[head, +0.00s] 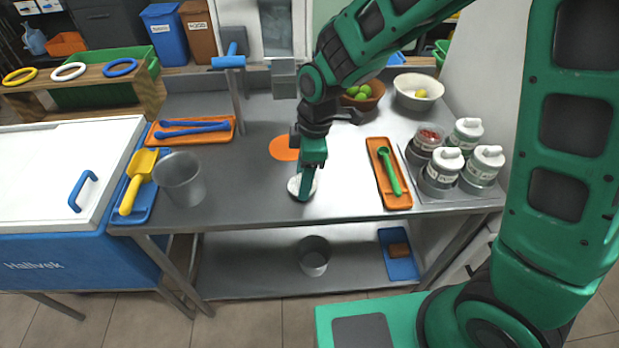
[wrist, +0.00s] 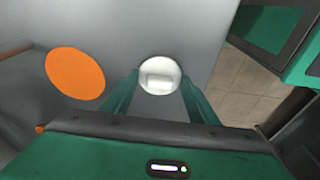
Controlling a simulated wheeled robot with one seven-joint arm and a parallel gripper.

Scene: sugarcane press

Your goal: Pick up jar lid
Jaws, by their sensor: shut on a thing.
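The jar lid (head: 294,187) is a round white disc with a raised bar grip, seen near the front edge of the steel table. In the wrist view the lid (wrist: 160,74) sits between the two green fingertips. My gripper (head: 305,184) points down over it, and its fingers (wrist: 160,92) are shut on the lid. Part of the lid is hidden behind a finger in the head view. I cannot tell whether it touches the table. An open jar with red contents (head: 429,137) stands at the right among jars with white lids (head: 487,158).
An orange disc (head: 284,148) lies behind my gripper and shows in the wrist view (wrist: 75,73). An orange tray (head: 399,200) with a green spoon (head: 388,172) lies between gripper and jars. A grey cup (head: 180,180) stands left. Bowls (head: 418,91) stand at the back.

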